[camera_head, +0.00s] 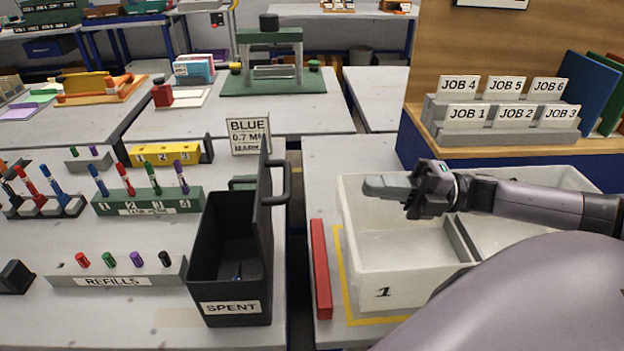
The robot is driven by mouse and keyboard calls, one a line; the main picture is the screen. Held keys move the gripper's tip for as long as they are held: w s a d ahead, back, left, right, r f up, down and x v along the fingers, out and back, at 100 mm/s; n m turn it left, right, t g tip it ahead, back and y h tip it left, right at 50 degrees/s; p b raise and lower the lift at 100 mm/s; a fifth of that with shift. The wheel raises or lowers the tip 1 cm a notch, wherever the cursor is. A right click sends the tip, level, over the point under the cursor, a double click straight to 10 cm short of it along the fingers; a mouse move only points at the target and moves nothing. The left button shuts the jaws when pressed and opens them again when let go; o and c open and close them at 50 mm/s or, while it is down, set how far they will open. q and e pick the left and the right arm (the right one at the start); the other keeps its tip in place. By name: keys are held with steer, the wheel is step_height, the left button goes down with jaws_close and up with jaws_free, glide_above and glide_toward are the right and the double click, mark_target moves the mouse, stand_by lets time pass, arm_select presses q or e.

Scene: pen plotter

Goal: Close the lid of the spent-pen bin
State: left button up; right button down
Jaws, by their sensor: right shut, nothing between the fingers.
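The spent-pen bin (230,308) is a black box labelled SPENT on the left table, near its right edge. Its lid (264,215) is open and stands upright along the bin's right side, with a loop handle (285,185) on its right face. A small item lies inside on the bin's floor; it is too dim to name. My right gripper (372,187) is shut and empty. It is to the right of the bin, over the white divided tray, apart from the lid and pointing left. My left gripper is not in view.
The white tray (385,297) marked 1 and a red bar (320,268) are on the right table. A gap separates the tables. The REFILLS rack (70,280) and green pen rack (108,205) stand left of the bin. A BLUE sign (248,135) stands behind it.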

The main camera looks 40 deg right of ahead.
mark_target(279, 199)
steer(key=b+x, duration=0.1)
steer(key=x, duration=0.3)
steer(key=shift+w+a+b, duration=0.15)
steer(key=shift+a+b, duration=0.15)
steer(key=shift+b, duration=0.1)
steer(key=b+x, duration=0.3)
steer(key=x, duration=0.3)
steer(key=shift+a, duration=0.15)
steer(key=shift+w+r, duration=0.1)
steer(key=shift+r, duration=0.1)
